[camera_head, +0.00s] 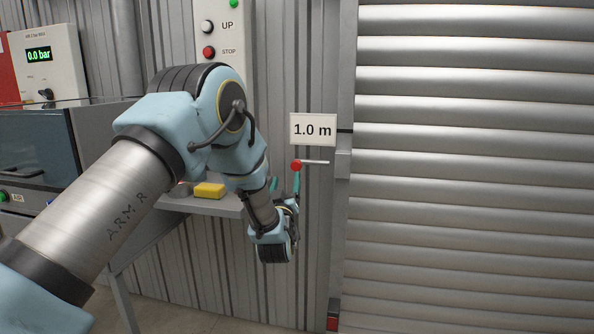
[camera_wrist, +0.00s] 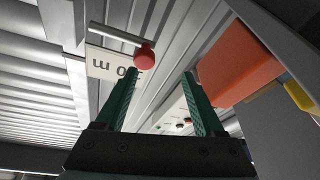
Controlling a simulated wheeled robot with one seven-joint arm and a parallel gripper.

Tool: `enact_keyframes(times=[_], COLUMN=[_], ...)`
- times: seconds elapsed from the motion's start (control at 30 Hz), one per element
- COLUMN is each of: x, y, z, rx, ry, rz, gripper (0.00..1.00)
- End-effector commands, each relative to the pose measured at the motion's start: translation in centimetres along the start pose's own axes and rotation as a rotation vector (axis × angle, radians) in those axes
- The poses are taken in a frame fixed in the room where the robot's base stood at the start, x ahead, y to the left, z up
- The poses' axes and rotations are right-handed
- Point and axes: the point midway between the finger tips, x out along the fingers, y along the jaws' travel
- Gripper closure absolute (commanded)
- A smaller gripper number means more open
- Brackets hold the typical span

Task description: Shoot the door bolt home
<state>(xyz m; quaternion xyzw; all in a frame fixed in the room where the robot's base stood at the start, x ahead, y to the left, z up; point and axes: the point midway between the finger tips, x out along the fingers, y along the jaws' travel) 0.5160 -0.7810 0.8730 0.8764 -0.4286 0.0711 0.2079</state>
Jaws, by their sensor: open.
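The door bolt is a thin silver rod (camera_head: 315,162) with a round red knob (camera_head: 296,166) at its left end. It lies level under the "1.0 m" sign, beside the shutter door. The rod points right, toward a grey bracket (camera_head: 343,164) on the door frame, with a gap apparent between them. In the wrist view the red knob (camera_wrist: 145,57) and the rod (camera_wrist: 118,34) show just past the tip of one finger. My gripper (camera_head: 285,182) is open and empty, its teal fingers pointing up just below the knob. Whether a finger touches the knob, I cannot tell.
The slatted shutter (camera_head: 470,170) fills the right side. A shelf (camera_head: 215,207) with a yellow block (camera_head: 209,190) stands left of my gripper. A button panel (camera_head: 222,45) is above. In the wrist view an orange object (camera_wrist: 237,60) lies right of the fingers.

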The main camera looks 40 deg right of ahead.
Motion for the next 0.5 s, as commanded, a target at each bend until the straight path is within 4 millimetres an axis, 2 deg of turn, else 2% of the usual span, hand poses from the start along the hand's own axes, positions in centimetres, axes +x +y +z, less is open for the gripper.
enact_keyframes(times=[0.03,0.1,0.23,0.5], x=[-0.4,-0.5,0.3,5.0], y=[1.1,1.9,2.3,2.4], z=[0.8,0.8,0.6,0.2], rx=[-0.009,-0.017,-0.020,-0.019], ry=[0.024,0.050,0.062,0.061], rz=[0.018,0.030,0.035,0.034], gripper=[0.30,0.30,0.30,0.30])
